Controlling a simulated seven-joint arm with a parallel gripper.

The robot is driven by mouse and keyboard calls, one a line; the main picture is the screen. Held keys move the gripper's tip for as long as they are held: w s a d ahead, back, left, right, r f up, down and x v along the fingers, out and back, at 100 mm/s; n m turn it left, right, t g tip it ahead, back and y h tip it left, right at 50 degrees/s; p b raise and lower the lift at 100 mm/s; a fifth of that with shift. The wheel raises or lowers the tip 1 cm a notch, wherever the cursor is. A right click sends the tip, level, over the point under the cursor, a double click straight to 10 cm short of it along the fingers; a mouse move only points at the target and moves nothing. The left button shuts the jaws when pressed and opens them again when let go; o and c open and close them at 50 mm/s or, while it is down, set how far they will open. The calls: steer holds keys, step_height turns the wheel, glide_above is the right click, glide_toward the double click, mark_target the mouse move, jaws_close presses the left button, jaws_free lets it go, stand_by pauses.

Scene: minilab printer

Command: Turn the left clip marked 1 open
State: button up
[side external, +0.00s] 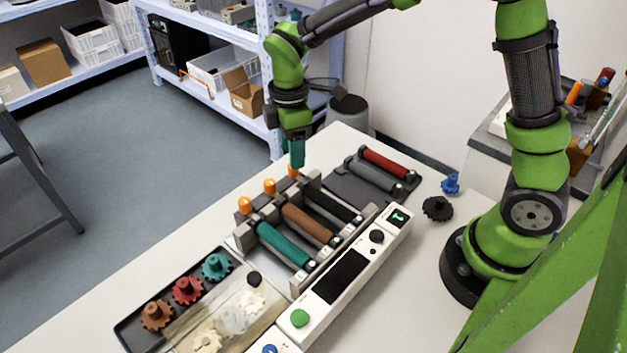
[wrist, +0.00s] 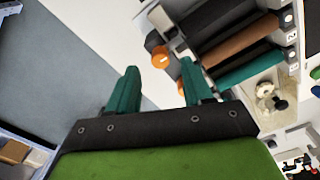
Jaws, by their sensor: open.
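Three orange-capped clips stand along the left side of the roller printer, at the ends of the teal roller (side external: 284,246), brown roller (side external: 310,224) and black roller (side external: 335,206). They are the near clip (side external: 245,204), the middle clip (side external: 269,186) and the far clip (side external: 293,172). I cannot read which is marked 1. My gripper (side external: 297,160) points down with its teal fingers just above the far clip. In the wrist view my gripper (wrist: 160,76) is open and empty. One orange cap (wrist: 160,57) shows beyond the fingers, another is partly hidden by the right finger.
A control panel (side external: 340,278) runs along the printer's right side. A tray (side external: 125,330) with coloured gears lies in front. A dark rack (side external: 335,181) with red and grey rollers lies behind. Loose blue and black gears lie right. The table left of the clips is clear.

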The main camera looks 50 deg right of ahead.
mark_target(298, 173)
steer(key=shift+f, duration=1.8)
jaws_close()
